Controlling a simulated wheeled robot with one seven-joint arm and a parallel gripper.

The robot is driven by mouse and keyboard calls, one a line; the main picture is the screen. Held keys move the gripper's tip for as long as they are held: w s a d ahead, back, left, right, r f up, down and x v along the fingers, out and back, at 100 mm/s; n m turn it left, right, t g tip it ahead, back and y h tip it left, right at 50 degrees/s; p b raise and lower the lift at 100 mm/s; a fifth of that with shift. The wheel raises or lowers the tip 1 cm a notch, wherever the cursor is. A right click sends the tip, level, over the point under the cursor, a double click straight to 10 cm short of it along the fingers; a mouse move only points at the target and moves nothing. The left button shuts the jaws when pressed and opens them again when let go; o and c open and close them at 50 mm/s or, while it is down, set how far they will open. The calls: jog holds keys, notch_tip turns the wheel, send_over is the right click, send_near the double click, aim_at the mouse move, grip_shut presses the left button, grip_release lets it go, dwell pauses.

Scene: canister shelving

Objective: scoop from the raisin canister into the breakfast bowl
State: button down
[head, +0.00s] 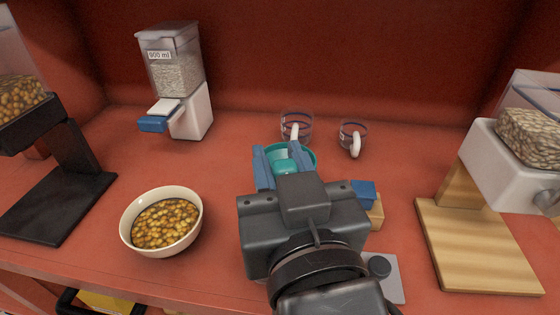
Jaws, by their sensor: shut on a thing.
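My gripper (282,160) points away toward the back of the shelf, with its blue fingers shut on a teal scoop-like thing (289,153). The gripper body hides part of it, and I cannot see whether it holds anything. A cream bowl (126,231) stands at the front left, left of my gripper, with golden-brown pieces like raisins in it. A clear canister (21,97) with similar golden-brown pieces is at the left edge on a black stand (52,205), partly cut off. I cannot read a label on it.
A dispenser (175,80) marked 900 ml, with pale grains, stands at the back left. Two clear cups (296,126) (353,138) stand behind my gripper. A white dispenser with flakes (530,135) on a wooden stand (480,245) is at right. Blue and wooden pieces lie beside my gripper.

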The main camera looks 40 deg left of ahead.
notch_tip(320, 180, up, 8)
jog(key=p, duration=0.6)
jog(key=shift+p, duration=0.4)
jog(key=shift+f, duration=0.1)
dwell(0.4)
jog(key=shift+r, duration=2)
notch_tip(320, 180, down, 4)
jog(key=shift+f, duration=0.1)
